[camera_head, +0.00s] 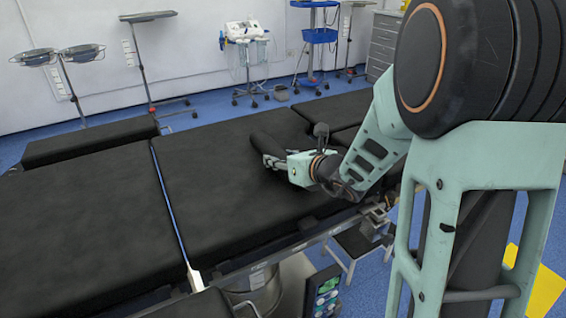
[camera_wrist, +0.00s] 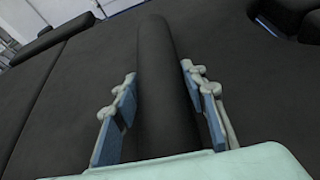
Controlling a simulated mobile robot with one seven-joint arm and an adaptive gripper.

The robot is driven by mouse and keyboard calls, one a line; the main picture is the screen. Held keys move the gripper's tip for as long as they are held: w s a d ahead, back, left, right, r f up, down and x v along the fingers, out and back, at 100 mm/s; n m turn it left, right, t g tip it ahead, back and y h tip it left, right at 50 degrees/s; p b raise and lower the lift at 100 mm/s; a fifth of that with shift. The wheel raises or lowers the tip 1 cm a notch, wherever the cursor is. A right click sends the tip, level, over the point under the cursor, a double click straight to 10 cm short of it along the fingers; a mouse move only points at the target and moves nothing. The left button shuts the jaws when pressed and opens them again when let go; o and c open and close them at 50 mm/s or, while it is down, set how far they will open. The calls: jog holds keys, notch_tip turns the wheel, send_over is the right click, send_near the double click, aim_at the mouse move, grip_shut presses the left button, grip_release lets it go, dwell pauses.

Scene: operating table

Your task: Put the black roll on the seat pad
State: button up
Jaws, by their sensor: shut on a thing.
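The black roll (camera_wrist: 160,70) is a long dark cylinder between my gripper's two blue-padded fingers in the wrist view. My gripper (camera_wrist: 160,112) is shut on it, with one finger on each side. In the head view the roll (camera_head: 266,144) shows behind my gripper (camera_head: 272,162), at the right part of the wide middle pad. That pad, which looks like the seat pad (camera_head: 205,190), is flat, black and bare elsewhere. I cannot tell whether the roll touches the pad or hangs just above it. Its near end is hidden by my gripper.
Another black padded block (camera_head: 90,141) lies along the far left edge of the table. A gap with a pale strip (camera_head: 170,205) parts the left pad (camera_head: 80,225) from the middle one. A metal side rail (camera_head: 290,250) runs along the near edge. Trolleys and stands are by the wall.

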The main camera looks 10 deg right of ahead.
jog(key=shift+r, duration=0.15)
jog(key=o, duration=0.8)
jog(key=shift+f, duration=0.25)
jog(key=o, duration=0.5)
jog(key=shift+r, duration=0.1)
jog(key=shift+s+d+r, duration=0.1)
jog(key=shift+s+r, duration=0.15)
jog(key=shift+r, duration=0.05)
jog(key=p+v, duration=0.3)
jog(key=v, duration=0.8)
jog(key=shift+s+r, duration=0.15)
jog(key=shift+s, duration=0.05)
